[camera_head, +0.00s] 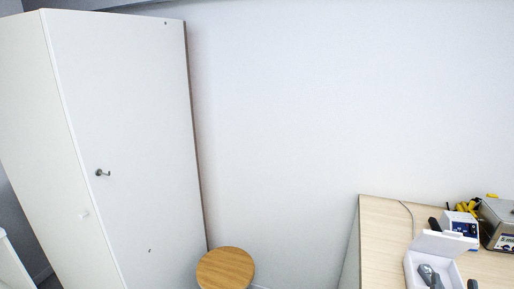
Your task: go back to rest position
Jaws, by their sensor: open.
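My gripper is not in view in the head camera. The bench (385,235) with a light wood top stands at the lower right. An open white box (412,268) sits near the bottom edge of the picture, its white lid (443,243) raised. A grey and dark item (428,275) lies in the box; its lower part is cut off by the picture edge. A dark object shows at the bottom edge beside the box, too cut off to name.
A white and blue device (460,226) and a metal box-shaped device (498,226) stand on the bench at right, with yellow-handled items (469,208) behind. A tall white cabinet (130,140) stands left. A round wooden stool (225,268) stands between cabinet and bench.

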